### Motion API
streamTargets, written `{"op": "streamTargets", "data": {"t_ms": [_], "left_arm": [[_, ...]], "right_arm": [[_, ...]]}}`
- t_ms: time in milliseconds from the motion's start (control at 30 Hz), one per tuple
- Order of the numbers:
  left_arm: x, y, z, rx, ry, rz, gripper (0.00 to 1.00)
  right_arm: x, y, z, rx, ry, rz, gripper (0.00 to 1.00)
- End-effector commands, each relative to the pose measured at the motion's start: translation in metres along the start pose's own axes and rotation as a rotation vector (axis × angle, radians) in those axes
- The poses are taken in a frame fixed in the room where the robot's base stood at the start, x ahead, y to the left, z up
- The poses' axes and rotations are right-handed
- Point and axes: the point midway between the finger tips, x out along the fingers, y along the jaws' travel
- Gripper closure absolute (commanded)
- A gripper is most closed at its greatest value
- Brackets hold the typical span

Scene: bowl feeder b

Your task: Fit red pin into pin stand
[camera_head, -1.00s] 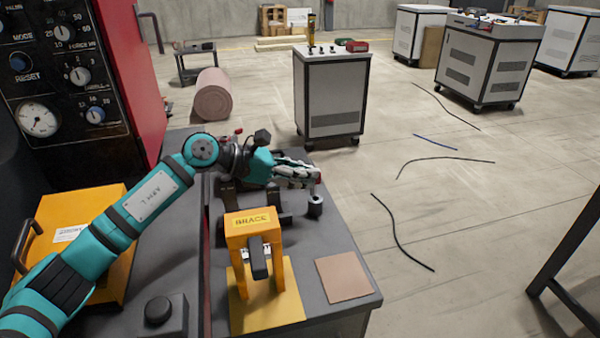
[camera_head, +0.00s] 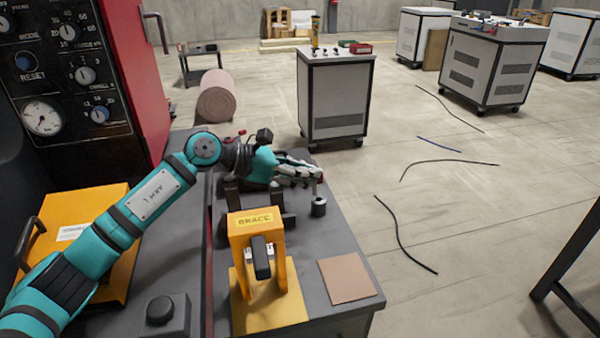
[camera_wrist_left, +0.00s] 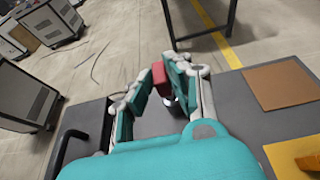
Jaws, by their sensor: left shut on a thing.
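My left gripper (camera_head: 318,174) is shut on the red pin, at the far part of the bench. The pin's red head (camera_wrist_left: 159,73) shows between the fingertips in the left wrist view. In the head view the fingers mostly hide the head, and a thin grey shank (camera_head: 316,187) points down below them. The pin stand (camera_head: 318,207), a short dark cylinder, stands upright on the bench directly under the fingertips. It is partly hidden behind the fingers in the left wrist view. I cannot tell whether the shank's tip is inside the stand. My right gripper is not in view.
A yellow brace frame (camera_head: 241,240) stands on the bench nearer me. A flat brown plate (camera_head: 346,278) lies to its right. A dark button box (camera_head: 162,315) and a yellow case (camera_head: 90,225) are on the left. The bench edge is just right of the stand.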

Motion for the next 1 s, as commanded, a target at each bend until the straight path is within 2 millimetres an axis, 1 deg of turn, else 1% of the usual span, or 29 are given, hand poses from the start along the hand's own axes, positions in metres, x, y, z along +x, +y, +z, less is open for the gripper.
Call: {"op": "streamTargets", "data": {"t_ms": [33,500,1000], "left_arm": [[0.0125,-0.0073,-0.0177,-0.021,0.004,-0.02,1.0],[0.0124,-0.0073,-0.017,-0.021,0.004,-0.02,1.0],[0.0114,-0.0074,-0.0145,-0.021,0.004,-0.02,1.0]], "right_arm": [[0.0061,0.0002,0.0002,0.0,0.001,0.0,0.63],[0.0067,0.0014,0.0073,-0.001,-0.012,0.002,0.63],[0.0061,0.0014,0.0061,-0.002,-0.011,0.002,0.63]]}}
